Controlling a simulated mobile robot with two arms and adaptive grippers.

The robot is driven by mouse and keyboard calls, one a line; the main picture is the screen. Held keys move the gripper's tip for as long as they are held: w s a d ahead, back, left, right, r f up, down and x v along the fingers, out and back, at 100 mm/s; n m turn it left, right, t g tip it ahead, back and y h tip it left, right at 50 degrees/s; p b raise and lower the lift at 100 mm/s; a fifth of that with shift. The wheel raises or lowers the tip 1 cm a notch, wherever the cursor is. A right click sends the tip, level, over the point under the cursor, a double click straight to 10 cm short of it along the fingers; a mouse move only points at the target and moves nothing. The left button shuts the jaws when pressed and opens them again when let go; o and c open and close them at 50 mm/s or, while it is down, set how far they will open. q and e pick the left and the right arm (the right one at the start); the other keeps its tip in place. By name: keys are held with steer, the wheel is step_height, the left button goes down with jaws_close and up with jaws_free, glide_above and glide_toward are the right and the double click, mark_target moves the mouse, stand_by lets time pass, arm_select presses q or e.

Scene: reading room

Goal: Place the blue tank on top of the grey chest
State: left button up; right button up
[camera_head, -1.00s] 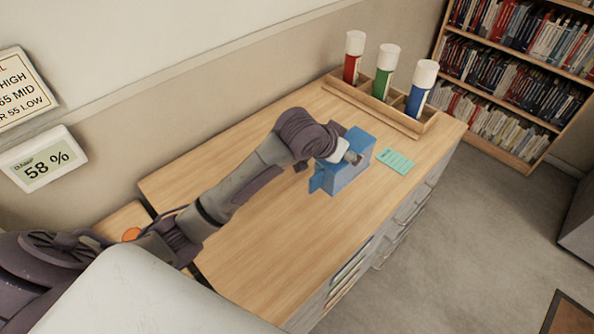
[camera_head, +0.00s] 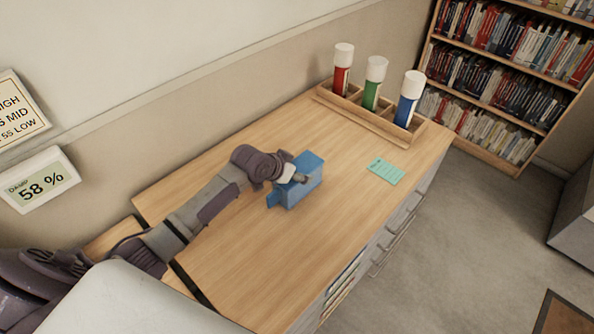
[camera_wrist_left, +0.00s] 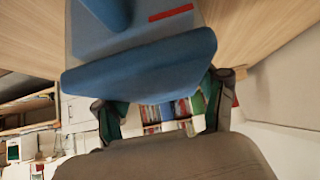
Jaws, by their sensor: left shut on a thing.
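The blue tank (camera_head: 311,169) is a small box-like blue thing over the wooden cabinet top. My left gripper (camera_head: 292,178) is shut on it. Whether the tank touches the wood or hangs just above it, I cannot tell. In the left wrist view the tank (camera_wrist_left: 140,72) fills the upper middle, with a red stripe on its side, and the gripper's two fingers (camera_wrist_left: 165,105) show below it. A grey box-like thing (camera_head: 575,222), possibly the grey chest, stands on the floor, cut off by the right edge. My right gripper is not in view.
The wooden-topped cabinet (camera_head: 235,265) has drawers on its front side. At its far end a wooden rack (camera_head: 370,122) holds red, green and blue white-capped cylinders. A teal card (camera_head: 386,171) lies nearby. A bookshelf (camera_head: 490,155) stands behind; carpet right of the cabinet is clear.

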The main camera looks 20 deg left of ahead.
arm_select(q)
steer(key=shift+w+f, duration=0.1)
steer(key=shift+f, duration=0.1)
steer(key=o, duration=1.8)
steer(key=shift+f, duration=0.1)
steer(key=shift+s+r, duration=0.2)
steer(key=shift+r, duration=0.05)
steer(key=v, duration=1.1)
steer(key=shift+s+r+b, duration=0.25)
steer(key=shift+r+b, duration=0.05)
steer(key=shift+b, duration=0.1)
steer(key=shift+a, duration=0.1)
